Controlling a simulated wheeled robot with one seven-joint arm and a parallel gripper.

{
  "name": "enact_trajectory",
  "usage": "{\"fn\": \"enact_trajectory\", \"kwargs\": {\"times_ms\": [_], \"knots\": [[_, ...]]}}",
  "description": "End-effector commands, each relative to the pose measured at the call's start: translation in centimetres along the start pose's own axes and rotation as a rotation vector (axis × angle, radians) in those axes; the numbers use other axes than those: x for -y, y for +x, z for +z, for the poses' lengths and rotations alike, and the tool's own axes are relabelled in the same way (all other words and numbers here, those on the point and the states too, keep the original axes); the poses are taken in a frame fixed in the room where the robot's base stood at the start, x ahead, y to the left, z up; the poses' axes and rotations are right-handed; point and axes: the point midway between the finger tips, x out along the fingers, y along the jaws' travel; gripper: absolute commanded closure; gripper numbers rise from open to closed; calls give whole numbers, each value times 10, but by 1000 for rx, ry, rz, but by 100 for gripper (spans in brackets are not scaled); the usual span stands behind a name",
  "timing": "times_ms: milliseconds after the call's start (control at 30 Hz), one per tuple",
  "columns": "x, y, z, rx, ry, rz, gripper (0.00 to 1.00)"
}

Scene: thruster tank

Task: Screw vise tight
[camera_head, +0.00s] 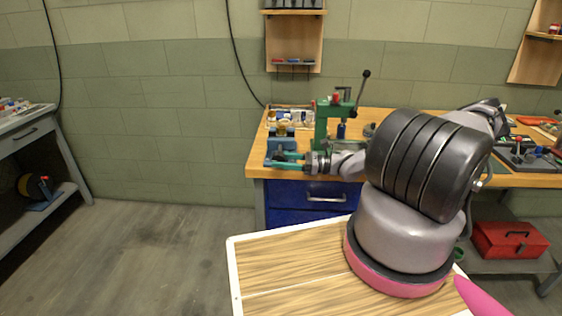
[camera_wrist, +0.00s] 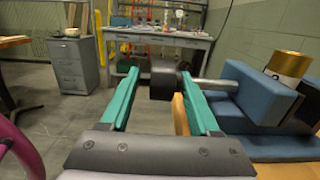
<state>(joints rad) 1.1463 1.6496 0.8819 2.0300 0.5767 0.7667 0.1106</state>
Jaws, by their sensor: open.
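The blue vise (camera_wrist: 262,90) stands on the wooden workbench (camera_wrist: 290,150); in the head view the vise (camera_head: 280,145) is at the bench's left end. A gold cylinder (camera_wrist: 288,66) sits upright at its jaws; whether the jaws press on it I cannot tell. A grey screw shaft (camera_wrist: 215,86) runs out of the vise to a black knob (camera_wrist: 164,80). My gripper (camera_wrist: 160,74) is open, with its teal fingers on either side of the knob. Whether a finger touches it I cannot tell. In the head view my gripper (camera_head: 286,160) is at the vise's front.
A green press (camera_head: 325,122) with a lever stands right of the vise, close to my arm. Small bottles and containers (camera_head: 300,115) stand behind the vise. A red toolbox (camera_head: 510,240) is on the lower shelf at right. The floor (camera_head: 150,240) left of the bench is clear.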

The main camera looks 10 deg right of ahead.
Motion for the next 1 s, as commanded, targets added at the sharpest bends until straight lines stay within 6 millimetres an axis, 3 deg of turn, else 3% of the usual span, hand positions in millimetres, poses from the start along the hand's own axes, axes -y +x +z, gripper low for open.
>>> {"fn": "enact_trajectory", "kwargs": {"times_ms": [167,600,800,1000], "knots": [[1,-12,0,-2,-2,-3,38],[0,-93,0,-2,0,-2,38],[-1,-107,-1,-1,0,0,38],[-1,-108,0,0,0,1,38]]}}
